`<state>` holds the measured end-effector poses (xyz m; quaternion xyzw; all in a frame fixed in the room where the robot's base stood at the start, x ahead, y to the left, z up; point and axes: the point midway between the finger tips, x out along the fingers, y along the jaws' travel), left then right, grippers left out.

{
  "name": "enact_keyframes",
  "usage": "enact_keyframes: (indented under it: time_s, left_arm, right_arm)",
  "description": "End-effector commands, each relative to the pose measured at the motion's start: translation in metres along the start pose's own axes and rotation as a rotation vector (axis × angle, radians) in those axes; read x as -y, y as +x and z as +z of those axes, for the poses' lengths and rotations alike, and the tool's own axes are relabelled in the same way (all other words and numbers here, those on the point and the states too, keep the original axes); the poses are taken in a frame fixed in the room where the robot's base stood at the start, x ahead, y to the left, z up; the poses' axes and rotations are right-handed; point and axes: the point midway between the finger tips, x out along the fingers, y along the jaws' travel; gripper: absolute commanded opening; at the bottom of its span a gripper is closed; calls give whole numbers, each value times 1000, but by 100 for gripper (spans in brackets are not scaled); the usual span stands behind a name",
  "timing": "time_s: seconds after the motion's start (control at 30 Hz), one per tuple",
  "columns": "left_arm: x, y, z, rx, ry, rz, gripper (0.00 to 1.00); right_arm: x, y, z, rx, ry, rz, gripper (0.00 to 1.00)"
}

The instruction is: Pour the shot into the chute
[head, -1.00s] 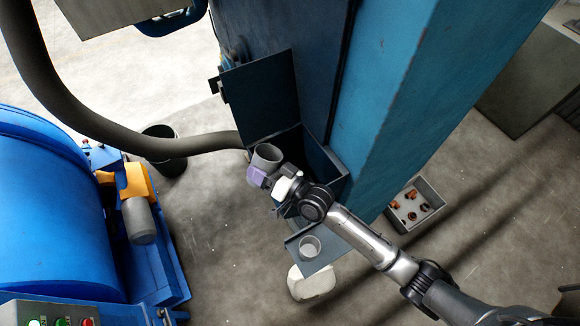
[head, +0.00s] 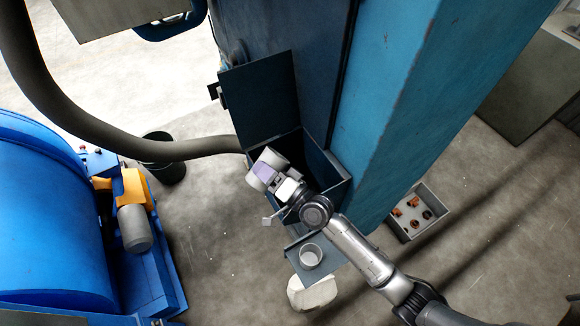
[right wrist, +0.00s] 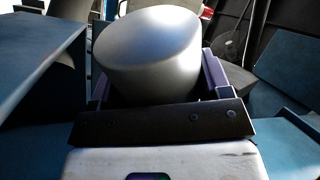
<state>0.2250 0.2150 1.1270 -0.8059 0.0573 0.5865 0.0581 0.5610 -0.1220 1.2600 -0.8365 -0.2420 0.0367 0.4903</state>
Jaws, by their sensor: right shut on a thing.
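My right gripper (head: 268,175) is shut on a grey cup (head: 277,158), with a purple finger pad across the cup's side. The cup is tipped well over at the open chute box (head: 340,187) on the blue machine. Its mouth faces away from the camera, so I cannot see inside it or any shot. In the right wrist view the cup (right wrist: 148,55) shows as a smooth silvery body between the purple fingers. The chute's dark lid (head: 258,98) stands open behind the cup. My left gripper is not in view.
A second small cup (head: 310,256) stands on a shelf (head: 296,262) below the chute, above a pale sack (head: 312,293). A thick hose (head: 90,140) runs to the machine. A parts tray (head: 427,228) lies right, and a dark bin (head: 166,168) stands left.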

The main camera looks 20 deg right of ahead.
Motion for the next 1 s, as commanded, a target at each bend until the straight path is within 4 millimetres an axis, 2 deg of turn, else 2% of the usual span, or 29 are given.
enact_keyframes:
  time_s: [0.17,0.47,0.77,1.0]
  left_arm:
    - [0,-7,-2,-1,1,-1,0]
    - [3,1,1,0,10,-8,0]
    - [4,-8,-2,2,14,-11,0]
    - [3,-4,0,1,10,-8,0]
  right_arm:
    - [6,1,-4,-20,89,0,43]
    - [-2,-1,-1,-51,234,-1,43]
    - [-1,0,-20,-82,379,-2,43]
    - [-9,-2,-18,-106,499,-2,43]
